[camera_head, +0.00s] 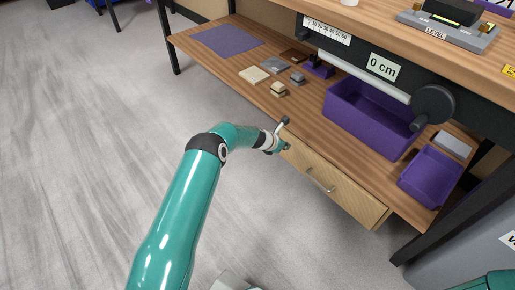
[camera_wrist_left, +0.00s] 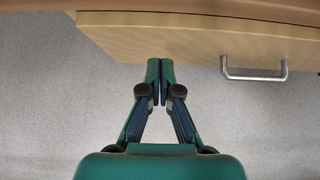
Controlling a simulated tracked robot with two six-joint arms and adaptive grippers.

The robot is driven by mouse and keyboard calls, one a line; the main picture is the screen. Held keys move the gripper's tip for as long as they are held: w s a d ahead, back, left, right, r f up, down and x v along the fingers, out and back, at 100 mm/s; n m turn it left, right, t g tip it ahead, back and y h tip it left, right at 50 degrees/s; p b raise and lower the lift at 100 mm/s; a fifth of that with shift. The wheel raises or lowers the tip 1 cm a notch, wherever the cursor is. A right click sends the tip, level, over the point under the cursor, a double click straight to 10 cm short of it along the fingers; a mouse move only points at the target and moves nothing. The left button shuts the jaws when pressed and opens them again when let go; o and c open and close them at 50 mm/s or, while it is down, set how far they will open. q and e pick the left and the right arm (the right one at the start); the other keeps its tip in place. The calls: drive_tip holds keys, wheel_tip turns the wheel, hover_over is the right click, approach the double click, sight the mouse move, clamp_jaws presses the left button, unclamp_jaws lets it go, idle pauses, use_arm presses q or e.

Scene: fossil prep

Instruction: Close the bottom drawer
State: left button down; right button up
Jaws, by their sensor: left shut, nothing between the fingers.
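The wooden drawer (camera_head: 331,186) sits under the front edge of the lower shelf, with a silver bar handle (camera_head: 320,181) on its pale front. I cannot tell for sure how far its front stands out from the shelf edge. In the left wrist view the drawer front (camera_wrist_left: 180,38) spans the top, with the handle (camera_wrist_left: 253,73) to the right of the fingers. My left gripper (camera_head: 284,134) is shut and empty at the left end of the drawer front. Its fingertips (camera_wrist_left: 160,68) overlap the lower edge of the front; contact is unclear. My right gripper is out of view.
The wooden lower shelf (camera_head: 307,108) holds a large purple bin (camera_head: 372,117), a smaller purple tray (camera_head: 431,176), a purple mat (camera_head: 227,40) and several small blocks. A black crank (camera_head: 433,105) hangs above. The grey floor (camera_head: 90,150) left of the bench is clear.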

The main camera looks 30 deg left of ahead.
use_arm(q)
drive_tip(key=v, duration=1.1)
drive_tip(key=s+d+f+m+g+h+p, duration=0.1)
drive_tip(key=s+d+f+m+g, duration=0.25)
drive_tip(key=s+d, duration=0.35)
drive_tip(key=s+d+f+m+g+p, duration=0.15)
drive_tip(key=s+d+f+m, duration=0.25)
drive_tip(key=s, duration=0.5)
drive_tip(key=s+d+f+m+g, duration=0.1)
drive_tip(key=s+d+m+g, duration=0.15)
drive_tip(key=s+m, duration=0.8)
drive_tip(key=s+d+m+g, duration=0.1)
drive_tip(key=s+d+m, duration=0.2)
drive_tip(key=s+m, duration=0.75)
wheel_tip(320, 180, up, 38)
drive_tip(key=m+p, duration=0.1)
drive_tip(key=p, duration=3.6)
drive_tip(key=shift+d+p, duration=0.35)
drive_tip(key=shift+d, duration=0.05)
